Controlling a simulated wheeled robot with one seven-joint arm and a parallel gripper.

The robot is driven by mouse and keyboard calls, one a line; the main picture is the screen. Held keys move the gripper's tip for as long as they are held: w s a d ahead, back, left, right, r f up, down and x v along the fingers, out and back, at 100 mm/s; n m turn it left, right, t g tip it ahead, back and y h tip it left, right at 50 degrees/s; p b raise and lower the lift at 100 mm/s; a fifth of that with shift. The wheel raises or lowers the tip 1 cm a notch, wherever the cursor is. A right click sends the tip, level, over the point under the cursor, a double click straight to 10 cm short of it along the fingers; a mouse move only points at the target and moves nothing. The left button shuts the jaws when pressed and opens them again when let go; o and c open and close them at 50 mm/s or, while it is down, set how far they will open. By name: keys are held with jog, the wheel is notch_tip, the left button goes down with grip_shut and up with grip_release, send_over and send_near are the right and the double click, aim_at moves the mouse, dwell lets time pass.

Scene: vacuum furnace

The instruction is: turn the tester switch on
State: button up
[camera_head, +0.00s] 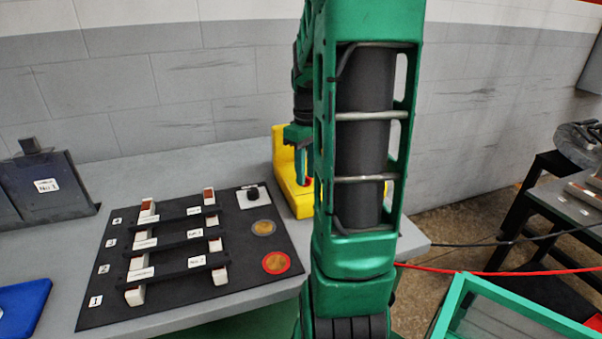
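A yellow device (284,168) stands on the grey table near the wall, probably the tester. It is partly hidden behind my green arm. A small red part shows low on it, close to the arm's edge; I cannot tell if this is the switch. My gripper (301,150) points down in front of or over the yellow device. Its fingertips are small and partly hidden by my arm, so I cannot tell whether it is open or touches anything. A black knob (253,193) on a white plate sits on the black board to the left.
The black board (120,305) holds several numbered white supports with dark bars, plus two round discs (276,262). A dark holder (45,187) and a blue item (22,307) lie left. Red and black cables (500,272) run right, above a green-framed box (500,310).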

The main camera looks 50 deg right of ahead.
grip_shut()
jog(key=shift+a, duration=0.15)
jog(key=shift+m, duration=0.3)
jog(key=m, duration=0.5)
jog(key=shift+w+a, duration=0.1)
jog(key=m, duration=0.6)
jog(key=shift+w+a, duration=0.1)
jog(key=shift+m, duration=0.3)
